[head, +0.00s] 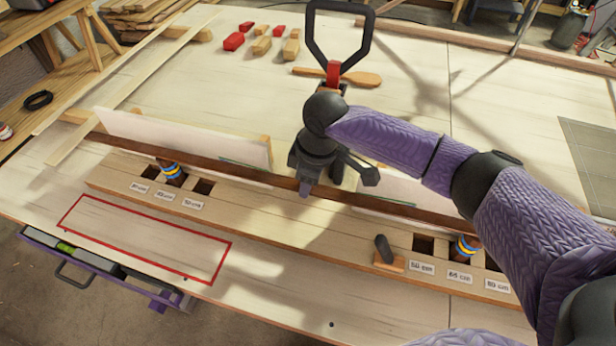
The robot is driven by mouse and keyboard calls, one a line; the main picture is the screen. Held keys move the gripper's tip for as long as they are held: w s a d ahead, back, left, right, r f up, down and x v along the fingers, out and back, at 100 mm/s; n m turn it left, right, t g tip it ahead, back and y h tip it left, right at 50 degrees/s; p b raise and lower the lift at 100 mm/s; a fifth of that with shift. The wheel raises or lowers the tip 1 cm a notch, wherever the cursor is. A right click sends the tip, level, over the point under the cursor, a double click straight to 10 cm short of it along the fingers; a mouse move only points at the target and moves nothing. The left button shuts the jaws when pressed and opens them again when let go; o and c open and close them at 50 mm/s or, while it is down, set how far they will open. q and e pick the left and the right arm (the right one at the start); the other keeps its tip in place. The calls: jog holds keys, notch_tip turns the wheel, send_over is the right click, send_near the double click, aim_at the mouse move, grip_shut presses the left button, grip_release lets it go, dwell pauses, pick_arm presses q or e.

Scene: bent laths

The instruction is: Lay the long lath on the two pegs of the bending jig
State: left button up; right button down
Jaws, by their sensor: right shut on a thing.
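The long lath (235,172) is a thin dark brown strip running across the bending jig (300,232), sloping down to the right in the picture. My right gripper (305,190) is shut on it near its middle. The left peg (172,172), with blue and yellow bands, stands in the jig's left row of holes. The right peg (466,246), banded alike, stands in the right row. The lath passes at the top of both pegs; I cannot tell whether it touches them. My arm hides part of its right stretch. My left gripper is out of view.
White panels (185,135) stand behind the lath. A small wooden block with a dark knob (385,253) sits on the jig. A red outline (150,235) marks the table's front left.

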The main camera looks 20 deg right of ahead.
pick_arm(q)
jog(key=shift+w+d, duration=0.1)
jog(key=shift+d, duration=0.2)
pick_arm(e)
jog(key=shift+f, duration=0.1)
jog(key=shift+f, duration=0.2)
jog(key=shift+f, duration=0.3)
jog(key=shift+c, duration=1.3)
grip_release()
jog(key=shift+o, duration=0.9)
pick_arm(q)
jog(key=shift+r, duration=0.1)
pick_arm(e)
jog(key=shift+r, duration=0.1)
